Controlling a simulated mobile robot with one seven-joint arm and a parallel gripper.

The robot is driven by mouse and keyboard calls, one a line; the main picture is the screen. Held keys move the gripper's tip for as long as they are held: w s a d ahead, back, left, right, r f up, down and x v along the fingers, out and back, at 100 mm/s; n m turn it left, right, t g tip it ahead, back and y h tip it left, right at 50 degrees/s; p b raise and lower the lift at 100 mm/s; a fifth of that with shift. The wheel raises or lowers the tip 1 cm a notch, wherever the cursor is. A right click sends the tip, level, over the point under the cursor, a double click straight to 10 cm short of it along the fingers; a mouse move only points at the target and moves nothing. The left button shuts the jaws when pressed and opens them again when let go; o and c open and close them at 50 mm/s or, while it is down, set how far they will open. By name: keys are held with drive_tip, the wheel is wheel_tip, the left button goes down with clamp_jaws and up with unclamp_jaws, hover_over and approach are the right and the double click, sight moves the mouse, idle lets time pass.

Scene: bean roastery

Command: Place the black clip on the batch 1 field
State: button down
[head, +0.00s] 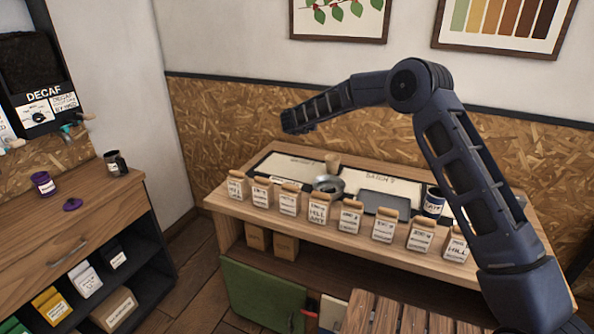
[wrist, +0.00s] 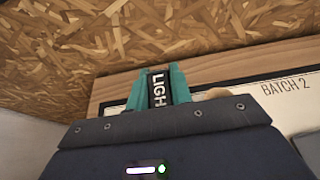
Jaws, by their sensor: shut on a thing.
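In the wrist view, my gripper (wrist: 147,72) has two teal fingers closed on the black clip (wrist: 157,90), whose white lettering reads "LIGH" before it is cut off. In the head view my wrist (head: 300,118) is above the table's back left part; the clip cannot be made out there. Two pale fields lie on the table.
Several labelled bean bags (head: 318,209) line the table's front edge. A wood-chip wall panel (head: 225,125) rises behind the table.

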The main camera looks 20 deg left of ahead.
sight(308, 171)
wheel_tip(308, 171, down, 21)
drive_tip(key=shift+f, duration=0.1)
idle(0.6)
drive_tip(key=c, duration=1.3)
unclamp_jaws()
drive_tip(key=shift+o, duration=0.2)
drive_tip(key=shift+s+r, duration=0.2)
drive_tip(key=shift+s, duration=0.05)
drive_tip(key=v, duration=0.4)
wheel_tip(308, 171, up, 7)
drive_tip(key=shift+s, duration=0.2)
drive_tip(key=shift+r, duration=0.15)
